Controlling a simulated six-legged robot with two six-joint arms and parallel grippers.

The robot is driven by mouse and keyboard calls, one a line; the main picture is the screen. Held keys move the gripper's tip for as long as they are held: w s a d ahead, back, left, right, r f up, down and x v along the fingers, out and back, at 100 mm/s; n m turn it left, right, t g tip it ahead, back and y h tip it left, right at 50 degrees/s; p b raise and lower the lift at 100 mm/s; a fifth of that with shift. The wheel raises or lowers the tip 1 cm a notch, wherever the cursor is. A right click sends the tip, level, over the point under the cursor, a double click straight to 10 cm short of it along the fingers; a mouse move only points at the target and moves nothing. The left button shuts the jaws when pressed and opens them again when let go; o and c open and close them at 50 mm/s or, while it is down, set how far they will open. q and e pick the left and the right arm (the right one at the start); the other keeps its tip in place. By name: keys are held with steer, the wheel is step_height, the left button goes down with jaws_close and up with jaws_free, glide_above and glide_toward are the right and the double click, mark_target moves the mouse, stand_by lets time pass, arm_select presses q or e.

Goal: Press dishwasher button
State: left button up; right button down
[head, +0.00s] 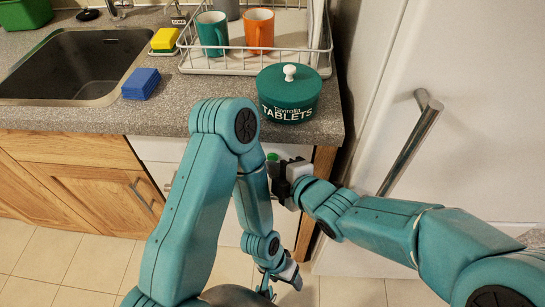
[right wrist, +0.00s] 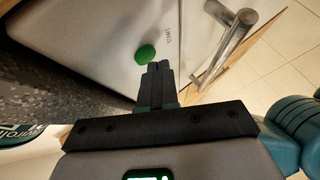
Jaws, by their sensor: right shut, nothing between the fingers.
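The white dishwasher (head: 158,149) sits under the counter, partly hidden behind my left arm. Its round green button (head: 272,157) shows just beside my right gripper (head: 275,170). In the right wrist view, the green button (right wrist: 145,53) is on the pale front panel (right wrist: 100,40), with small lettering beside it. There my right gripper's fingers (right wrist: 158,66) are shut and empty, their tips very close to the button; I cannot tell if they touch it. My left gripper (head: 268,287) hangs low in front of the dishwasher, and its opening is unclear.
A metal bar handle (right wrist: 228,40) lies right of the fingers in the right wrist view. On the counter (head: 180,120) are a green tablets tin (head: 288,95), a blue sponge (head: 141,83) and a dish rack (head: 225,66) with mugs. A white door with handle (head: 410,145) stands at right.

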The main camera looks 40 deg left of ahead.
steer(key=shift+w+a, duration=0.2)
steer(key=shift+w, duration=0.1)
stand_by(0.6)
stand_by(0.3)
steer(key=shift+s+d+f+b, duration=0.1)
steer(key=shift+s+d+b, duration=0.2)
steer(key=shift+b, duration=0.2)
steer(key=shift+s, duration=0.25)
steer(key=shift+s+d, duration=0.15)
